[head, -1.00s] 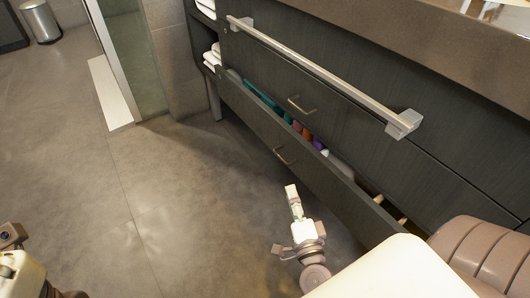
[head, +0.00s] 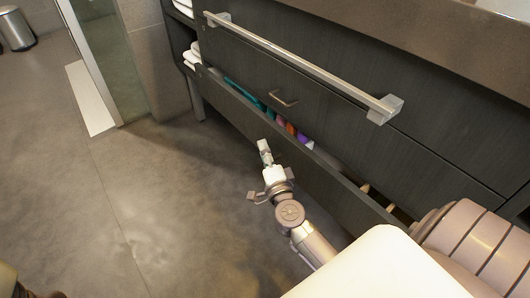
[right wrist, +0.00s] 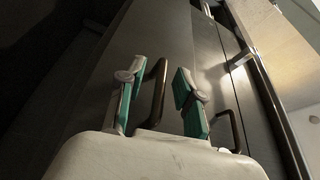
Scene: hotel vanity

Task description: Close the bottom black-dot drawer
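The bottom drawer (head: 330,187) of the dark vanity stands partly open, with colourful items showing inside. My right gripper (head: 264,148) is low in front of its front panel in the head view and covers its handle there. In the right wrist view, my right gripper (right wrist: 156,82) is open, its two green-padded fingers apart. A drawer handle (right wrist: 162,85) appears between the fingers; I cannot tell whether they touch it. The drawer front (right wrist: 170,42) is behind it. I cannot make out a black dot. My left gripper is not in view.
The closed drawer above has a handle (head: 284,99). A long metal towel bar (head: 300,66) sticks out above it. White towels (head: 192,55) lie on shelves at the left. The floor (head: 150,215) left of my right arm is clear.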

